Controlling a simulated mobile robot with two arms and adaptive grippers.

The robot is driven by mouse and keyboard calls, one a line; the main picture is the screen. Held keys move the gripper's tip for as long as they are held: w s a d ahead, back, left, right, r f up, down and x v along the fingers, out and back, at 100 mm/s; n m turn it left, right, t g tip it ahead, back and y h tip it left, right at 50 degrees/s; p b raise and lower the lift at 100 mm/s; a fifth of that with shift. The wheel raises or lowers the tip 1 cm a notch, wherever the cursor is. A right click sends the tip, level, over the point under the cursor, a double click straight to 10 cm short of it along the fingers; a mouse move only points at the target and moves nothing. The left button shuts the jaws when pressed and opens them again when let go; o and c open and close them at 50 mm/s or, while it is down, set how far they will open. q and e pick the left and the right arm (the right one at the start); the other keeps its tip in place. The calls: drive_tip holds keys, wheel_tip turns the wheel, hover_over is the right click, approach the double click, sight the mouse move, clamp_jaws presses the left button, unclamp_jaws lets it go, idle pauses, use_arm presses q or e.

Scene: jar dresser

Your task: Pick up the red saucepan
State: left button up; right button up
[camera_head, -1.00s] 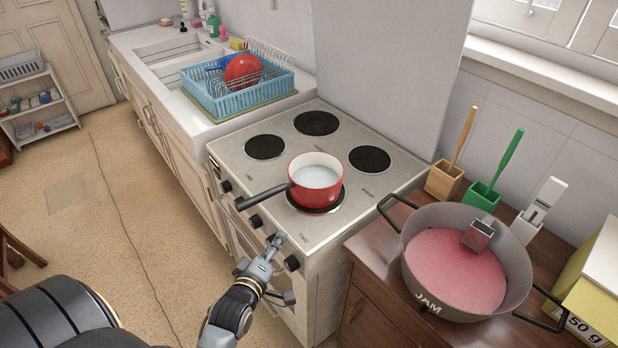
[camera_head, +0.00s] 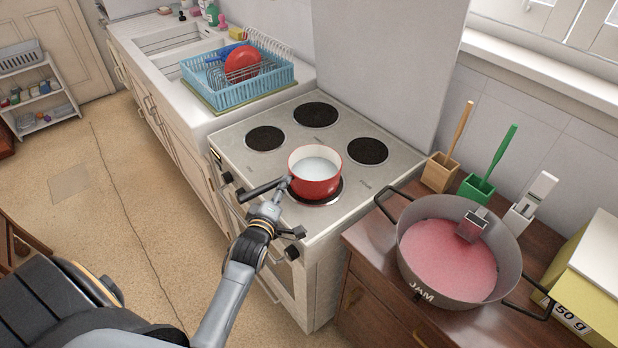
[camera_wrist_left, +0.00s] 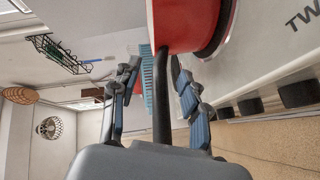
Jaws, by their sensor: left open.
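The red saucepan (camera_head: 316,186) stands upright on the front right burner of the stove, with pale liquid inside. Its black handle (camera_head: 258,192) points left over the stove's front edge. My left gripper (camera_head: 281,187) is open at the handle, close to the pan's body, and covers part of the handle in the head view. In the left wrist view the handle (camera_wrist_left: 161,105) runs between the two spread fingers of the gripper (camera_wrist_left: 155,66), and the red pan wall (camera_wrist_left: 183,22) is just beyond the fingertips. My right gripper is not in view.
The stove (camera_head: 225,152) has several bare burners and front knobs close under my left wrist. A large jam pot (camera_head: 422,283) stands on the wooden dresser to the right. A blue dish rack (camera_head: 262,91) stands left beyond the stove.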

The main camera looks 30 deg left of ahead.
use_arm(q)
drive_tip(key=shift+f+x, duration=0.2)
drive_tip(key=shift+x, duration=1.6)
drive_tip(key=shift+d, duration=0.1)
clamp_jaws()
drive_tip(key=shift+r, duration=0.2)
